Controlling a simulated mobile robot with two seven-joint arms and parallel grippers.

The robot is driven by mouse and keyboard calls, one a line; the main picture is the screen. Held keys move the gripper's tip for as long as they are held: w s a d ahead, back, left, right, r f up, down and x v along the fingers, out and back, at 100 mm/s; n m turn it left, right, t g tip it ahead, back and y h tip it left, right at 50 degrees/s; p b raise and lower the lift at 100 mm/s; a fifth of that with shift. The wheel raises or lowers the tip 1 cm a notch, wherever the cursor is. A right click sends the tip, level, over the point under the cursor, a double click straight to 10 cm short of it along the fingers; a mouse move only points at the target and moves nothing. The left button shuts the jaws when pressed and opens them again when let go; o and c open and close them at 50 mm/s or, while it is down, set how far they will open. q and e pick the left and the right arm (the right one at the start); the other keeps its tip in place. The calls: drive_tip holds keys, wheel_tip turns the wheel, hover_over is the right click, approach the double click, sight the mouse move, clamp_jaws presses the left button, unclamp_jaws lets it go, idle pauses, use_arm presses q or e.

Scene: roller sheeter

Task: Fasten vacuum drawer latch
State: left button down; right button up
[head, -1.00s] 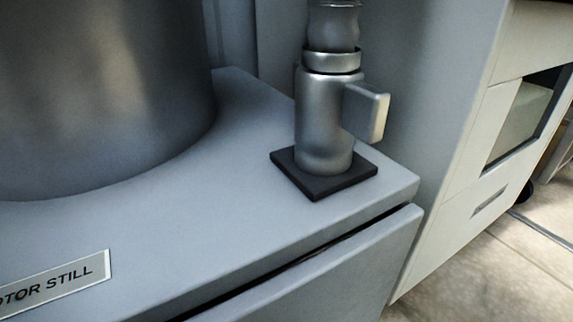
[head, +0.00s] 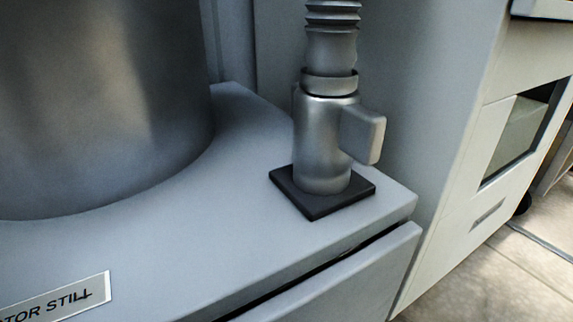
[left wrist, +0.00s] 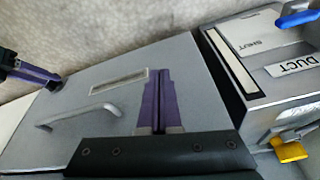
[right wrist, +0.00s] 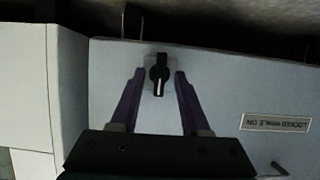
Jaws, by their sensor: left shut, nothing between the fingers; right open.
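A black turn knob (right wrist: 159,75) with a white pointer line sits on a pale square plate on a light panel in the right wrist view; it looks like the latch. The pointer line lies along the gripper's direction. My right gripper (right wrist: 157,75) is open, with one purple finger on each side of the knob; contact is not clear. In the left wrist view, a grey drawer front (left wrist: 100,110) carries a bar handle (left wrist: 80,115). My left gripper (left wrist: 158,75) is shut and empty in front of it. The right gripper's purple fingers (left wrist: 36,74) show at the far left there. Neither gripper shows in the head view.
A plate reading "LOCKED WHILE ON" (right wrist: 274,123) is beside the knob. A box with a "DUCT" label (left wrist: 293,67), a blue lever (left wrist: 298,18) and a yellow lever (left wrist: 290,151) stands right of the drawer. In the head view, a hose fitting (head: 322,150) stands beside a large metal cylinder (head: 100,100).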

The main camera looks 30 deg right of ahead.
drive_tip(key=p+v, duration=0.2)
drive_tip(key=v, duration=0.6)
drive_tip(key=shift+s+r+p, duration=0.15)
drive_tip(key=shift+s+p, duration=0.15)
drive_tip(key=shift+s, duration=0.05)
